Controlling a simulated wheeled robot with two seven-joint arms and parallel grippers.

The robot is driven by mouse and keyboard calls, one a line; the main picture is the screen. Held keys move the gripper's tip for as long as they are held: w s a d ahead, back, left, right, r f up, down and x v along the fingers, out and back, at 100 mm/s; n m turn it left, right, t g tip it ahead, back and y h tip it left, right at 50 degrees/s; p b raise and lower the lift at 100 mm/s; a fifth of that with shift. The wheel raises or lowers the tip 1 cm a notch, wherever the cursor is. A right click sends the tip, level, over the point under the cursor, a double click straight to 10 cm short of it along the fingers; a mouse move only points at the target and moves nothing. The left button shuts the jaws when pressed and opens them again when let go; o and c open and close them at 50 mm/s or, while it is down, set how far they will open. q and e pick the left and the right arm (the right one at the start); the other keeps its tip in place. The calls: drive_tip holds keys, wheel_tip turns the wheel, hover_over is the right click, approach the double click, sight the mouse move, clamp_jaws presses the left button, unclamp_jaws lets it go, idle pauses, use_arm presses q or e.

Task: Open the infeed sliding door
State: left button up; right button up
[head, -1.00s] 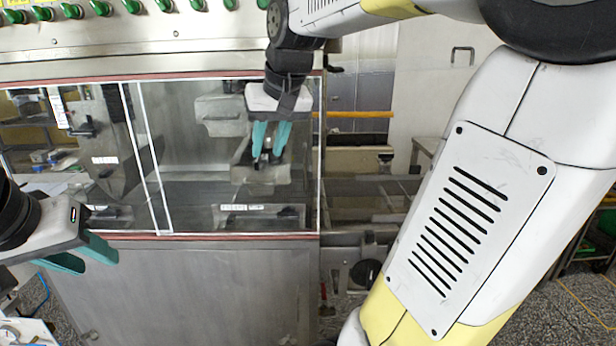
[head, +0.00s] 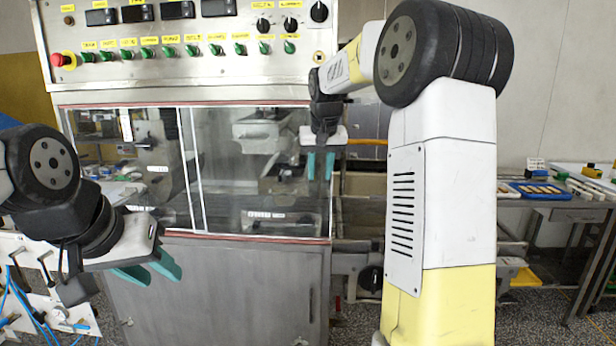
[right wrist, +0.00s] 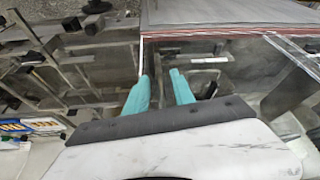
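The infeed sliding door (head: 250,215) is a clear panel with a pale frame on the front of the steel machine. It spans the right part of the window and appears shut. My right gripper (head: 320,166) is open and empty, fingers down, at the door's right edge. In the right wrist view my right gripper (right wrist: 161,88) shows two teal fingers apart, with the pale upright edge of the door close to the left finger. I cannot tell whether they touch. My left gripper (head: 148,272) is open and empty at the lower left, away from the door.
A control panel (head: 190,40) with green knobs and a red button is above the window. A second clear panel (head: 155,190) is on the left. A conveyor frame (head: 360,215) is right of the machine. A table with trays (head: 545,190) stands at the far right.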

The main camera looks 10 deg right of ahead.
drive_tip(key=shift+x, duration=0.85)
clamp_jaws()
idle(0.8)
